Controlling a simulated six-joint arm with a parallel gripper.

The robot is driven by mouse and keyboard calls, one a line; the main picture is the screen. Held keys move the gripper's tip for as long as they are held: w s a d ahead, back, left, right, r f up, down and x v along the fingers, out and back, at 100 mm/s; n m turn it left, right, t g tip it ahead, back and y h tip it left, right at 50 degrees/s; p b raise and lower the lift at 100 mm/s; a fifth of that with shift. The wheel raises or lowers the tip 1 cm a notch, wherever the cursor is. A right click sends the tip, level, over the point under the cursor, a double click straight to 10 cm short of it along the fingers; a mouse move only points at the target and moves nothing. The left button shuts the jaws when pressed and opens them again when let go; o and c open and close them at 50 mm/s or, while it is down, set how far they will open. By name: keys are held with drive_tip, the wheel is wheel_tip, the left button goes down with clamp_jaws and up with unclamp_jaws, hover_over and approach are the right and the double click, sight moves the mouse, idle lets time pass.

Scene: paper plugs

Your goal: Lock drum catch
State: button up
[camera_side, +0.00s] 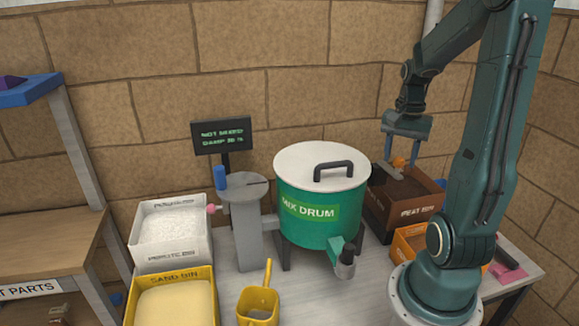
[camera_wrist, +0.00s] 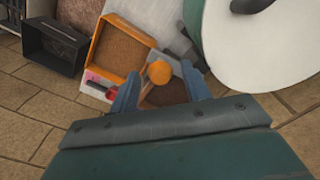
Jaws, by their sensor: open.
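The green mix drum (camera_side: 305,226) stands on dark legs, with a white lid (camera_side: 300,160) and black handle on top; the lid also shows in the wrist view (camera_wrist: 265,45). A green spout with a grey-black end (camera_side: 346,262) sits low on its front right. A grey pedestal (camera_side: 245,215) with a blue knob (camera_side: 220,177) stands left of the drum. I cannot tell which part is the catch. My gripper (camera_side: 396,158) is open above the peat bin, right of the drum. An orange knob (camera_wrist: 159,72) shows between its fingers (camera_wrist: 160,92); contact is unclear.
The brown peat bin (camera_side: 405,208) and an orange bin (camera_wrist: 120,45) stand right of the drum. A white bin (camera_side: 170,238), a yellow sand bin (camera_side: 175,300) and a yellow scoop (camera_side: 258,303) are left and front. A dark screen (camera_side: 222,135) stands behind.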

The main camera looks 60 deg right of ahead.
drive_tip(key=shift+f, duration=0.85)
drive_tip(key=c, duration=0.6)
drive_tip(key=shift+o, duration=0.2)
